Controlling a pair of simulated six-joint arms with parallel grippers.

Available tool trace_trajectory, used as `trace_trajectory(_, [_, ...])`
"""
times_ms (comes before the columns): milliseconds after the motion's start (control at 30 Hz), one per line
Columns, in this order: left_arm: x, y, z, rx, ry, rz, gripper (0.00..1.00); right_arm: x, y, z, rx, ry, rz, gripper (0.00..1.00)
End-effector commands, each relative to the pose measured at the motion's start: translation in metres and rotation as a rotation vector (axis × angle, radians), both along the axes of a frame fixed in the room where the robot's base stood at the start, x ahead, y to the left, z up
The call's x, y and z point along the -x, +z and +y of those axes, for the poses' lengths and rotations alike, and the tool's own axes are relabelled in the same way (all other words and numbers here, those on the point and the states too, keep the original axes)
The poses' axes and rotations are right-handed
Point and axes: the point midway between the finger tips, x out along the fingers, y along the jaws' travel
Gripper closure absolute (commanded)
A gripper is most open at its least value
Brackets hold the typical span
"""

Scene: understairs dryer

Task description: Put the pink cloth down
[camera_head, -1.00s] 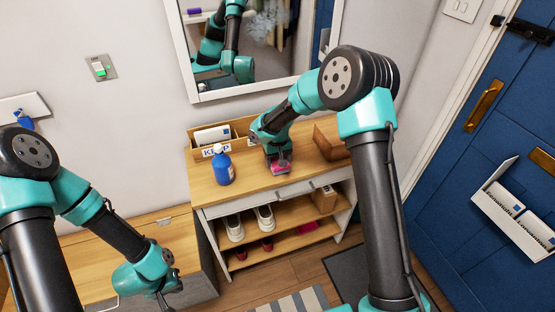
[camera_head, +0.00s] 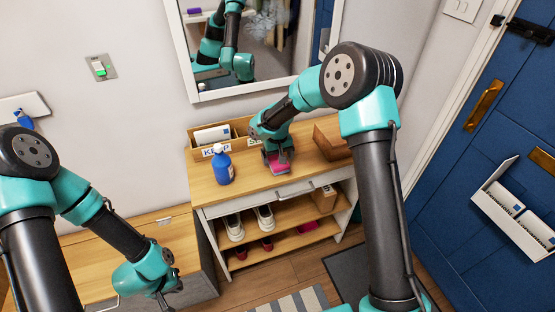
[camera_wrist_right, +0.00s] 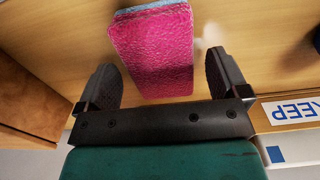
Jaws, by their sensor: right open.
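The pink cloth (camera_head: 282,164) lies on the wooden top of the shoe cabinet, under my right gripper. In the right wrist view the pink cloth (camera_wrist_right: 152,50) is a folded pad with a light blue edge at its far end. My right gripper (camera_wrist_right: 166,75) is open, with a finger on either side of the cloth's near end and gaps between. In the head view the right gripper (camera_head: 274,163) is at the cabinet top. My left gripper (camera_head: 163,298) hangs low at the left over the wooden bench, at the picture's lower edge; its fingers are too small to read.
A blue bottle (camera_head: 222,166) stands left of the cloth, before a wooden box labelled KEEP (camera_head: 215,150). A brown wooden box (camera_head: 331,141) stands to the right. Shoes (camera_head: 264,219) sit on the shelves below. A mirror (camera_head: 262,50) hangs behind.

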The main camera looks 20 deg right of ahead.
Motion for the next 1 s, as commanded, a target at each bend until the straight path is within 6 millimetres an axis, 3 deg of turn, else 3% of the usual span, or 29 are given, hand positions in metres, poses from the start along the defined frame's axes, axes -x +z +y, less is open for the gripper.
trace_trajectory(500, [0.000,0.000,0.000,0.000,0.000,0.000,1.00,-0.001,0.092,0.000,-0.001,0.001,-0.004,0.07])
trace_trajectory(700, [0.000,0.000,0.000,0.000,0.000,0.000,1.00,0.000,0.107,0.000,0.000,0.002,-0.003,0.07])
trace_trajectory(1000, [0.000,0.000,0.000,0.000,0.000,0.000,1.00,0.000,0.108,0.000,0.000,0.001,-0.001,0.07])
